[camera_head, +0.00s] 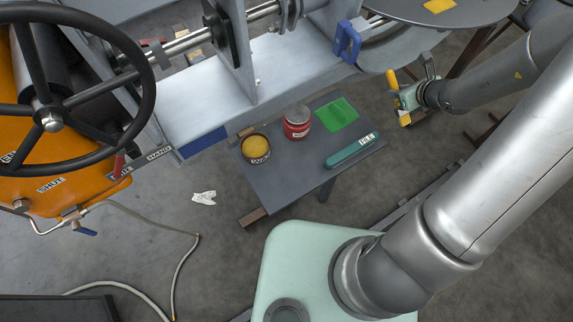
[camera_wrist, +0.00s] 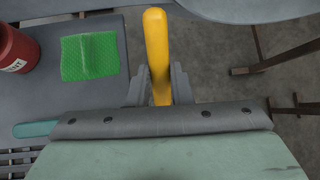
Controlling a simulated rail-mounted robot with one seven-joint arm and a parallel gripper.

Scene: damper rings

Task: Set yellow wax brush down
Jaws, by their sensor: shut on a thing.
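A yellow handle, seemingly the wax brush (camera_wrist: 157,50), is clamped between the two fingers of my gripper (camera_wrist: 158,86) in the wrist view; its lower end is hidden behind the gripper body. In the head view my gripper (camera_head: 404,104) is at the right, beyond the right edge of the small grey table (camera_head: 285,178), with the yellow brush (camera_head: 392,80) showing at it. The table top holds a green mat (camera_head: 337,114), which also shows left of my gripper in the wrist view (camera_wrist: 90,56). The brush is apart from the table and the mat.
On the table stand a red can (camera_head: 297,127) and an open tin of yellow wax (camera_head: 256,149); a teal tool (camera_head: 351,150) lies near its right edge. A machine frame with a blue clamp (camera_head: 347,42) and a round grey plate (camera_head: 440,10) lie behind.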

